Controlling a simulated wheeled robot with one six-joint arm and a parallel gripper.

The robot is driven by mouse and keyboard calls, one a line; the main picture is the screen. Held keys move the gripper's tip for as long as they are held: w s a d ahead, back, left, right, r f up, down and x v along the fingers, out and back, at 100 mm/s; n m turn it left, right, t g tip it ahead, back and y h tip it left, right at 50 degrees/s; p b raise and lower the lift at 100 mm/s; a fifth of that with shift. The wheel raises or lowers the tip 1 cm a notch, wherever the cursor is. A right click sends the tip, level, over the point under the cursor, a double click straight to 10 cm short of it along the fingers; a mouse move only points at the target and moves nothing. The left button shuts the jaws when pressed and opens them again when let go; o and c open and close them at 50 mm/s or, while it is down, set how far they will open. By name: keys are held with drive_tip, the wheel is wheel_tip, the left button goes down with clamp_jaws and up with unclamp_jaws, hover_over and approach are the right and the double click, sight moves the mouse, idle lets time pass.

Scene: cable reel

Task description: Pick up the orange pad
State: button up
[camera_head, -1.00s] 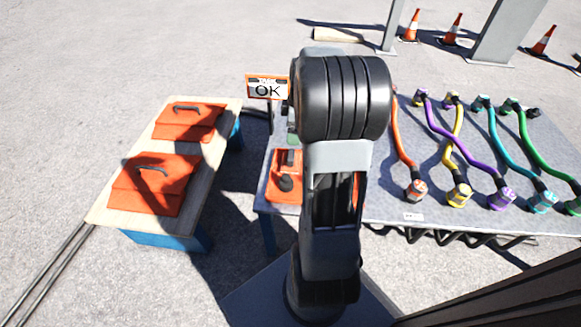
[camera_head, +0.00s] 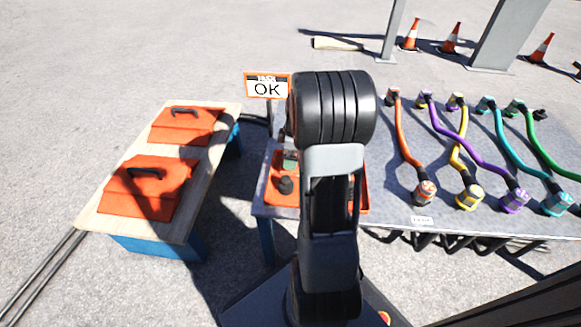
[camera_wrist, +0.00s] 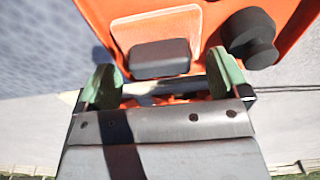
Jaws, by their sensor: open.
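Two orange pads with dark handles lie on the wooden-topped table at the left, a near one (camera_head: 130,200) and a far one (camera_head: 190,128). An orange plate (camera_head: 279,200) with a black knob (camera_head: 286,185) lies on the grey table, partly hidden behind my arm. The wrist view shows this plate (camera_wrist: 100,12) close up, with a paler panel (camera_wrist: 150,30), a dark block (camera_wrist: 160,58) and the black knob (camera_wrist: 250,38). My gripper (camera_wrist: 163,82) is open, its green fingertips to either side of the dark block's near edge. I cannot tell whether they touch anything.
Several coloured cables lie on the grey table (camera_head: 450,222) to the right. A sign reading OK (camera_head: 267,87) stands behind the plate. The wooden-topped table (camera_head: 215,150) is separate, with a gap between the tables. Traffic cones (camera_head: 450,38) and posts stand far behind.

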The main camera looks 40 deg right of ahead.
drive_tip(key=shift+f, duration=0.55)
drive_tip(key=shift+r, duration=0.1)
drive_tip(key=shift+c, duration=0.2)
drive_tip(key=c, duration=1)
drive_tip(key=shift+r, duration=0.1)
drive_tip(key=shift+r, duration=0.3)
drive_tip(key=r+p, duration=0.2)
drive_tip(key=r, duration=0.1)
drive_tip(key=shift+w+d+r, duration=0.1)
drive_tip(key=shift+d+r, duration=0.05)
drive_tip(key=shift+d, duration=0.05)
drive_tip(key=d+r+p, duration=0.2)
drive_tip(key=d+r, duration=0.1)
drive_tip(key=d, duration=0.1)
drive_tip(key=w+d+r+p, duration=0.1)
drive_tip(key=d+r+p, duration=0.1)
drive_tip(key=d, duration=0.3)
drive_tip(key=w+d+r+p, duration=0.1)
drive_tip(key=d+r+p, duration=0.1)
drive_tip(key=d+r, duration=0.2)
drive_tip(key=shift+d+p, duration=0.2)
drive_tip(key=shift+p, duration=0.15)
